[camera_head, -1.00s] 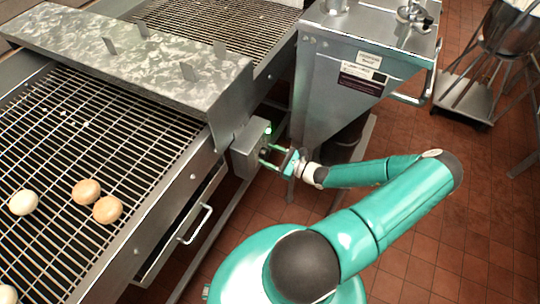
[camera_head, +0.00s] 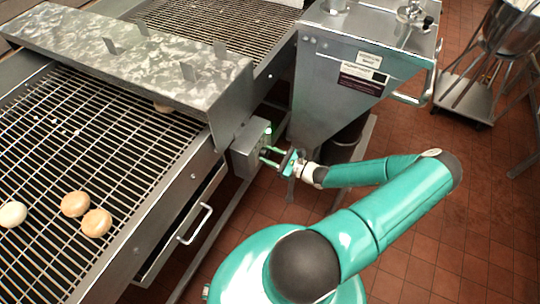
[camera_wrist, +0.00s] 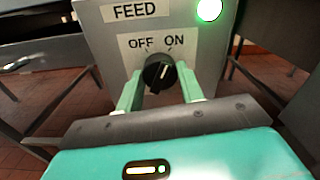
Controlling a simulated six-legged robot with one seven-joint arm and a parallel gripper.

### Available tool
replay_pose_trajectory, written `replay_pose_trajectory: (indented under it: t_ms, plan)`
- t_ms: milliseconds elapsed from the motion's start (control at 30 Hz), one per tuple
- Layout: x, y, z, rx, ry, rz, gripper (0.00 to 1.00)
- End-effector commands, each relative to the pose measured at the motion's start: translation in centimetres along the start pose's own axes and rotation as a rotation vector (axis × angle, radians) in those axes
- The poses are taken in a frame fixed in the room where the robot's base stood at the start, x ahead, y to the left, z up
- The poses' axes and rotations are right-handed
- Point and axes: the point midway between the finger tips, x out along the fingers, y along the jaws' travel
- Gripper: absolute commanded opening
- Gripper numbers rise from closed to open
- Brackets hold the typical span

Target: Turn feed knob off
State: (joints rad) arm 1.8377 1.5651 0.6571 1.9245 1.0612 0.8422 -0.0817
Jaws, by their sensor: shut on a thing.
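The black feed knob (camera_wrist: 160,72) is on the front of a grey control box (camera_head: 249,148), under the "FEED", "OFF" and "ON" labels. Its pointer leans up and to the right, toward "ON". A green lamp (camera_wrist: 209,10) is lit on the box at the upper right in the wrist view. My gripper (camera_head: 266,156) reaches the box from the right in the head view. In the wrist view its two pale green fingers stand on either side of the knob, shut on it. The fingertips partly hide the knob's sides.
A steel hopper (camera_head: 345,75) stands behind my gripper.

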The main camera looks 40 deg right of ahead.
Motion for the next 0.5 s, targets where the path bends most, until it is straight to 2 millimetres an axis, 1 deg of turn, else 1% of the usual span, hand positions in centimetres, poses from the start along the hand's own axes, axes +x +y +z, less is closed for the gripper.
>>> replay_pose_trajectory:
  t_ms: [267,500]
  plan:
    - [-0.03,-0.08,-0.01,-0.194,0.000,0.000,0.15]
    - [-0.04,-0.09,-0.01,-0.419,0.000,-0.001,0.15]
